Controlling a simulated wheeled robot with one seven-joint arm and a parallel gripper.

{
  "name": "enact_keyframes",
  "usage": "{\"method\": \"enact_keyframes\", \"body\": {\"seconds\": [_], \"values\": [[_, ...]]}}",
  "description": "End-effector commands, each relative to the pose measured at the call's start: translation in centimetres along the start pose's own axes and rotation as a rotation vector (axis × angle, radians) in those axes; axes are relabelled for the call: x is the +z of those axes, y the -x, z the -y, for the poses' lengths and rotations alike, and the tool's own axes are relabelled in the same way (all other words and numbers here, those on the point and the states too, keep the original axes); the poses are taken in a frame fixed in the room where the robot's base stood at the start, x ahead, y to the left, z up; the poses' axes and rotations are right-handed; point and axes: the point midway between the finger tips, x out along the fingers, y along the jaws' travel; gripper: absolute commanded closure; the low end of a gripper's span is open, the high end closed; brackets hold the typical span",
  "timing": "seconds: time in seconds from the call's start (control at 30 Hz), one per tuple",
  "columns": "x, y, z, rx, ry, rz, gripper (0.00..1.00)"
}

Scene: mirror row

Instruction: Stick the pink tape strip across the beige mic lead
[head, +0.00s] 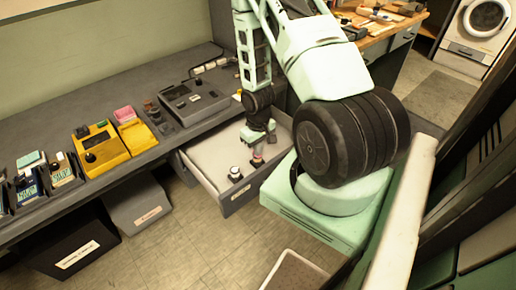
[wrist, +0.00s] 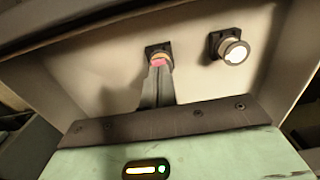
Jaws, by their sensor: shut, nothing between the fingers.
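An open pale drawer (head: 212,170) under the desk holds two small dark-based pieces. One has a beige top with pink on it (wrist: 160,59); I cannot tell whether this is the mic lead with the tape strip. My gripper (wrist: 157,70) points down at it, shut, with its fingertips right at the pink patch and nothing held between them. In the head view my gripper (head: 257,150) is over the right part of the drawer, just above the pink piece. The other piece, a white-capped dark knob (wrist: 233,50), stands to the right in the wrist view. No lead run is clearly visible.
The desk above carries a grey device (head: 193,101), yellow units (head: 101,150) with a pink block (head: 124,113) on one, and small coloured boxes at the left. Dark and grey bins (head: 138,205) stand below. The drawer walls surround my gripper.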

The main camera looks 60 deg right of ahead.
Motion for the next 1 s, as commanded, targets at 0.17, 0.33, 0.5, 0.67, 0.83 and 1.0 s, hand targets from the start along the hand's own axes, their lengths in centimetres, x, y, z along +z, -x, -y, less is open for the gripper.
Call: {"method": "enact_keyframes", "body": {"seconds": [0.17,0.33,0.5,0.67,0.83,1.0], "values": [[0.0,1.8,0.0,0.000,0.000,0.000,1.00],[0.0,3.1,0.0,0.000,0.000,-0.001,1.00],[0.0,4.4,0.0,0.000,0.000,-0.001,1.00],[0.0,5.6,0.0,0.000,0.000,-0.001,1.00],[0.0,6.6,0.0,0.000,0.000,0.000,1.00],[0.0,6.5,0.0,0.000,0.000,0.000,1.00]]}}
